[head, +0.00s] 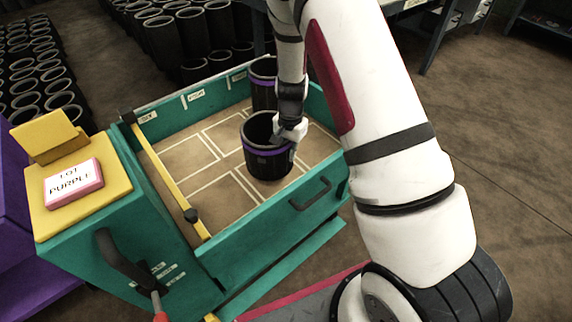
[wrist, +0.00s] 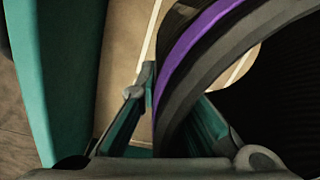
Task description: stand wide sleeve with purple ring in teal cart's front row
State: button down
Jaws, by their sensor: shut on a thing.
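A wide black sleeve (head: 268,158) with a purple ring near its top stands upright in the teal cart (head: 251,243), over the marked floor cells on the side near the drawer-like handle. I cannot tell whether its base touches the cart floor. My gripper (head: 290,130) is shut on the sleeve's right wall. In the wrist view my gripper (wrist: 178,115) has a finger on each side of the wall, and the purple ring (wrist: 195,45) runs close by the fingers. Another black sleeve (head: 263,88) with a purple ring stands in the cart's far corner, partly hidden by my arm.
A yellow bar (head: 165,175) with black ends crosses the cart's left part. Taped cells left of the held sleeve are empty. The cart's walls rise around the floor. Many black sleeves (head: 180,35) stand behind.

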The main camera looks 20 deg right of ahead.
aim_at(289, 172)
jog(key=shift+w+f+b, duration=0.1)
jog(key=shift+f+b, duration=0.3)
jog(key=shift+f, duration=1.9)
jog(key=c, duration=1.8)
grip_release()
jog(key=shift+o, duration=0.2)
